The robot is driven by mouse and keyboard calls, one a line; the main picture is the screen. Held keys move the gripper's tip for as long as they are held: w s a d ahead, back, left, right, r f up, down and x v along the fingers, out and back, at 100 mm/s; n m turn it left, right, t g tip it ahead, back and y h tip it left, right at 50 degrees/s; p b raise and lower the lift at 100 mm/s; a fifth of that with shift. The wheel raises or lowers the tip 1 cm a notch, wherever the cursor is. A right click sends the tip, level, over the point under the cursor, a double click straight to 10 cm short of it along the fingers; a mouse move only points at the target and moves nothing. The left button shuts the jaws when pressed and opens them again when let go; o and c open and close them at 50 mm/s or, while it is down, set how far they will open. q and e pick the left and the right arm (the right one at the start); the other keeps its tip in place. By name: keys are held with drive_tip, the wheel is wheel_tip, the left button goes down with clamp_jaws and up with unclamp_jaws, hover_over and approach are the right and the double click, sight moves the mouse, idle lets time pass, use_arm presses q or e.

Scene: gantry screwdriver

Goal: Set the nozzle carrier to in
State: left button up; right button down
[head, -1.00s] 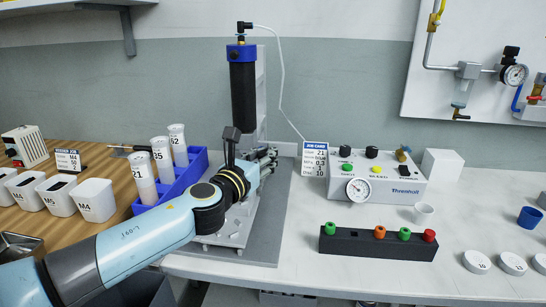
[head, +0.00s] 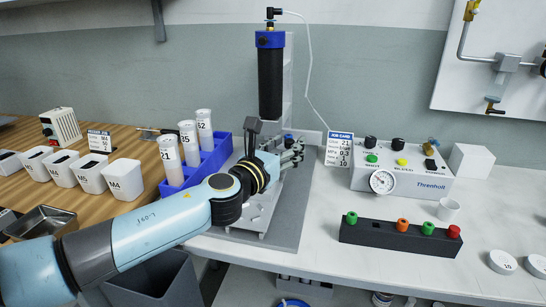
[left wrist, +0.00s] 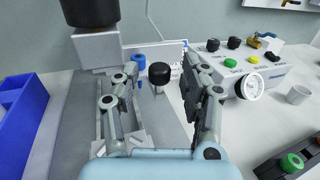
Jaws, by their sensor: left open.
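My left gripper (head: 297,150) is open at the foot of the gantry, over its grey base plate (head: 292,226). In the left wrist view its two fingers (left wrist: 158,88) stand apart with a black round knob (left wrist: 160,75) showing between them. I cannot tell whether either finger touches the knob. A small blue part (left wrist: 139,62) shows just left of the knob. The tall black cylinder with a blue cap (head: 270,85) hangs on the gantry's upright column. I cannot make out which part is the nozzle carrier, or its position. My right gripper is not in view.
A blue rack (head: 222,147) with labelled cups stands left of the gantry. The job card (head: 339,149) and grey control box (head: 400,183) stand to the right. A black holder with coloured caps (head: 400,238) lies in front of the box.

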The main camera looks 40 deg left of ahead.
use_arm(q)
drive_tip(key=v, duration=1)
drive_tip(key=shift+s, duration=0.15)
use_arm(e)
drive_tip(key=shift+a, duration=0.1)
use_arm(q)
drive_tip(key=shift+d, duration=0.1)
drive_tip(key=b+x, duration=0.2)
drive_tip(key=x, duration=0.1)
drive_tip(key=b+x, duration=0.2)
drive_tip(key=x, duration=0.2)
drive_tip(key=b+x, duration=0.2)
drive_tip(key=x, duration=0.2)
drive_tip(key=shift+s+r+b, duration=0.1)
drive_tip(key=shift+r+b, duration=0.2)
drive_tip(key=shift+r, duration=0.1)
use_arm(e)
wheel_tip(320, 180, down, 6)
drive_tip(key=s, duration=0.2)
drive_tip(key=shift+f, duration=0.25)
use_arm(q)
drive_tip(key=shift+c, duration=0.3)
clamp_jaws()
